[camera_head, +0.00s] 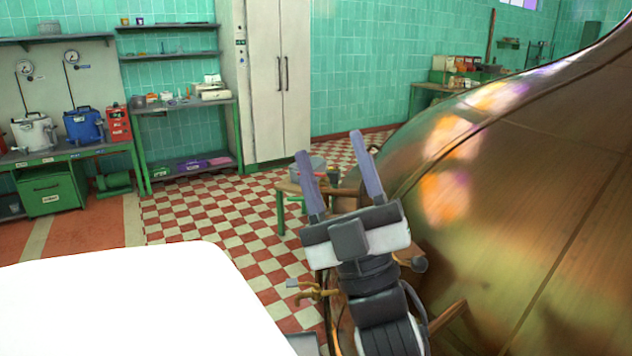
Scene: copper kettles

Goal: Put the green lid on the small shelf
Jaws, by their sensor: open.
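My gripper (329,146) is open and empty, its two purple-grey fingers pointing up and away over the checkered floor. I cannot make out a green lid for certain in this view. Two small wall shelves hang at the back left: an upper one (168,26) and a lower one (170,55), each with small items on it. I cannot tell which shelf is the small shelf of the task. My gripper is far from both, lower and to their right.
A large copper kettle (520,200) fills the right side, close beside my arm. Benches with pots (35,132) and boxes line the left wall. A tall white cabinet (278,85) stands behind open checkered floor (200,215).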

